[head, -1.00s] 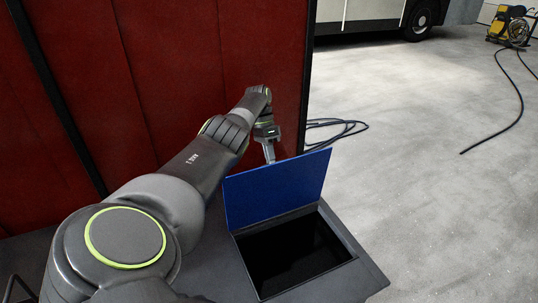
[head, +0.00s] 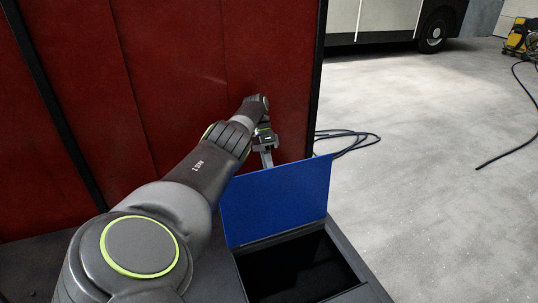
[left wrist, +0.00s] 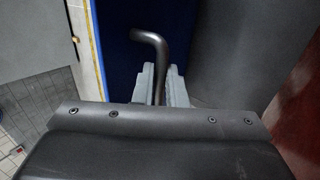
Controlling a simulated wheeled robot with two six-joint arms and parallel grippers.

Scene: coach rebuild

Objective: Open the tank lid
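The blue tank lid (head: 277,198) stands raised at the back edge of the dark tank opening (head: 300,268), its inner face toward the head camera. My left gripper (head: 266,158) is behind the lid, near its upper edge; the lid hides its fingertips in the head view. In the left wrist view the two grey fingers (left wrist: 161,84) lie close on either side of a dark bent bar handle (left wrist: 152,38), which fills the gap between them. The blue of the lid (left wrist: 117,45) shows behind the handle. My right gripper is not in view.
A red panel wall (head: 200,80) stands close beyond my left arm and gripper. A dark hose (head: 350,142) lies on the floor behind the lid. A parked vehicle (head: 385,20) is far back.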

